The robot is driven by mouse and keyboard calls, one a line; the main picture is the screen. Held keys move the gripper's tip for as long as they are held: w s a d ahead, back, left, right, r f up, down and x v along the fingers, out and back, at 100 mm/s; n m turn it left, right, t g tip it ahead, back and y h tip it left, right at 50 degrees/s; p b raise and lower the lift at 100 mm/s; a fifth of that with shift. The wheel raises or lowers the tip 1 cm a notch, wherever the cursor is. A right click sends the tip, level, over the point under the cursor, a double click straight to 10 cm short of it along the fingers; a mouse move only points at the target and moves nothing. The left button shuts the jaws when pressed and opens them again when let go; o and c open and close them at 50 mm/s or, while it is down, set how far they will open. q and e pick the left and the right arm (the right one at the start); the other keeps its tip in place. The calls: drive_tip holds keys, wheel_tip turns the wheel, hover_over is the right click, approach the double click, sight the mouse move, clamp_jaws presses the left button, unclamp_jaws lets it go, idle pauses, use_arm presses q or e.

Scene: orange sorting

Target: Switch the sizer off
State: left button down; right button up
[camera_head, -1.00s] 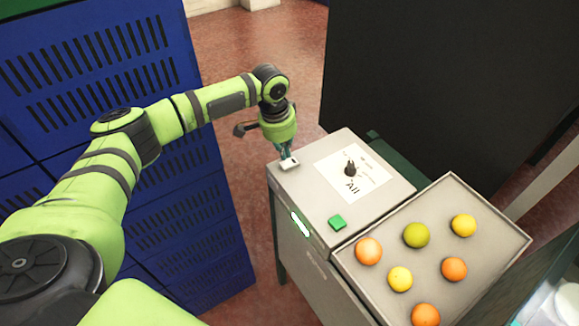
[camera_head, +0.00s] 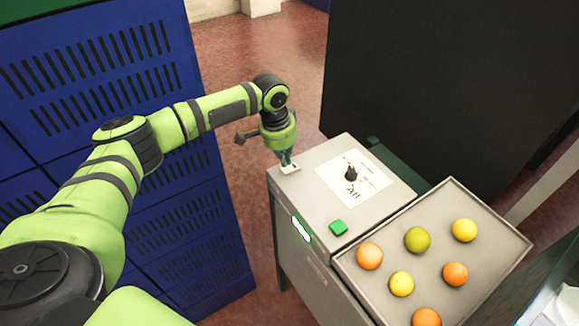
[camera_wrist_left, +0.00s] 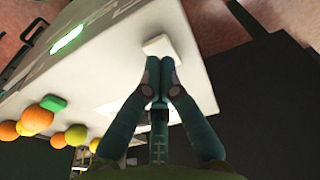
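The sizer is a grey box (camera_head: 310,205) with a dial, a green button (camera_head: 338,227) and a small white switch (camera_head: 289,168) at its far left corner. A light strip (camera_head: 301,229) on its side glows green. My left gripper (camera_head: 286,160) points down at the white switch. In the left wrist view its fingers (camera_wrist_left: 160,65) are together and empty, with their tips at the edge of the switch (camera_wrist_left: 158,45). I cannot tell whether they touch or press it. My right gripper is not in view.
A tray (camera_head: 483,276) with several oranges and yellow or green fruits adjoins the sizer at the right. Blue slotted crates (camera_head: 95,75) are stacked at the left. A large black panel (camera_head: 440,90) stands behind the sizer. Red floor shows between.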

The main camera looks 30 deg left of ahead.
sight(285, 169)
use_arm(q)
drive_tip(key=shift+f, duration=0.3)
idle(0.6)
drive_tip(key=shift+f+b, duration=0.4)
drive_tip(key=shift+f, duration=0.45)
idle(0.3)
wheel_tip(285, 169, up, 5)
drive_tip(key=p, duration=0.5)
drive_tip(key=shift+r+p, duration=0.1)
drive_tip(key=shift+p, duration=0.3)
drive_tip(key=shift+r+b, duration=0.15)
drive_tip(key=shift+b, duration=0.15)
drive_tip(key=shift+r, duration=0.8)
